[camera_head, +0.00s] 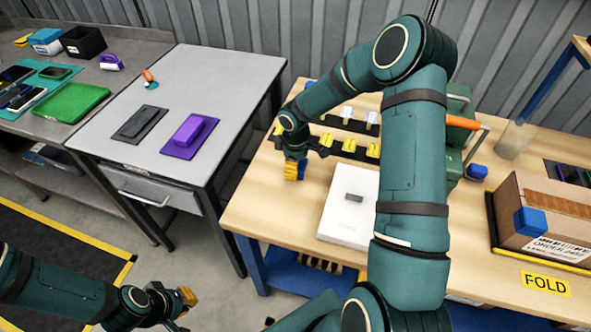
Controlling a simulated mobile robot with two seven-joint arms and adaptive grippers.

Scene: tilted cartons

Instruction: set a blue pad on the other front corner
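The brown carton (563,203) stands at the right edge of the wooden table, cut off by the picture edge. A blue pad (530,221) sits on its near left corner; its near right corner is out of view. Another blue pad (476,172) is left of the carton, beside the green machine. My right gripper (293,171) points down over the left part of the wooden table, far from both pads. Its yellow fingertips are too small to tell open from shut. My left gripper (186,299) is low at the bottom left, away from the tables, its finger gap unclear.
A white box (347,217) with a grey block on top lies left of my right arm. Black racks with yellow clips (348,146) stand behind it. A clear container (514,139) is behind the carton. A grey table (213,79) at left holds a purple object.

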